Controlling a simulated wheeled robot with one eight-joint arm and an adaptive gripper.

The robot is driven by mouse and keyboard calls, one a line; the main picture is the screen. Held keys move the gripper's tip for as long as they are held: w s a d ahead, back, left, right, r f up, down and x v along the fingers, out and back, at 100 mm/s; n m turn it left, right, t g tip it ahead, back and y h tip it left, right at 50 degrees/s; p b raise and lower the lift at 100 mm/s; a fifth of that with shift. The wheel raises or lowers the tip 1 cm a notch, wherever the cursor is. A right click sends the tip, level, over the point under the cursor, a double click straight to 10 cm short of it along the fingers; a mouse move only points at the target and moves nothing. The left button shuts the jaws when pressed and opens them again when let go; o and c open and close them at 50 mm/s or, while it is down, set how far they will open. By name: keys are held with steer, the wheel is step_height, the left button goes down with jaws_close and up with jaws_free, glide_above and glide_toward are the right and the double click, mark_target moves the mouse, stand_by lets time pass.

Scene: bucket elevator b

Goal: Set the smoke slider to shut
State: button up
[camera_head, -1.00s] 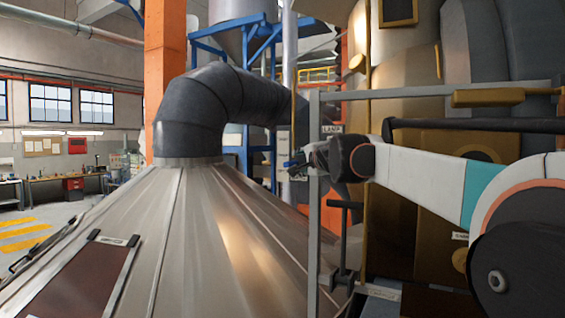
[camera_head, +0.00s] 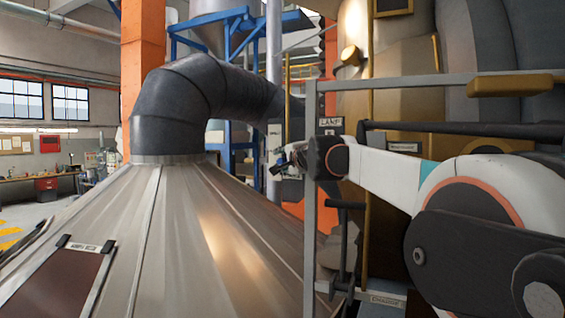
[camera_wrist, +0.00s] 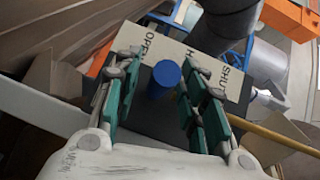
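In the wrist view a round blue knob (camera_wrist: 165,75) stands on a dark base in front of a pale plate (camera_wrist: 228,72). The plate reads OPEN on the left and SHUT on the right, with a partly hidden letter H between. My gripper (camera_wrist: 162,84) is open, one green-padded finger on each side of the knob. A gap shows between the knob and each finger. In the head view my gripper (camera_head: 285,162) is small, at the end of my outstretched arm, left of a grey upright post. The knob cannot be made out clearly there.
A grey frame (camera_head: 310,215) with a top rail stands close to my arm, with brass-coloured machinery (camera_head: 440,60) behind. A sloping metal hood (camera_head: 185,235) fills the lower left, under a dark bent duct (camera_head: 180,100). A yellow rod (camera_wrist: 275,137) passes right of my gripper.

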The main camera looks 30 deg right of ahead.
steer(key=shift+w, duration=0.1)
jaws_close()
step_height(320, 180, up, 9)
steer(key=p, duration=0.4)
steer(key=shift+r, duration=0.1)
steer(key=shift+d, duration=0.1)
jaws_free()
steer(key=s+a+r, duration=0.1)
steer(key=s, duration=0.6)
steer(key=shift+s, duration=0.25)
steer(key=shift+a, duration=0.1)
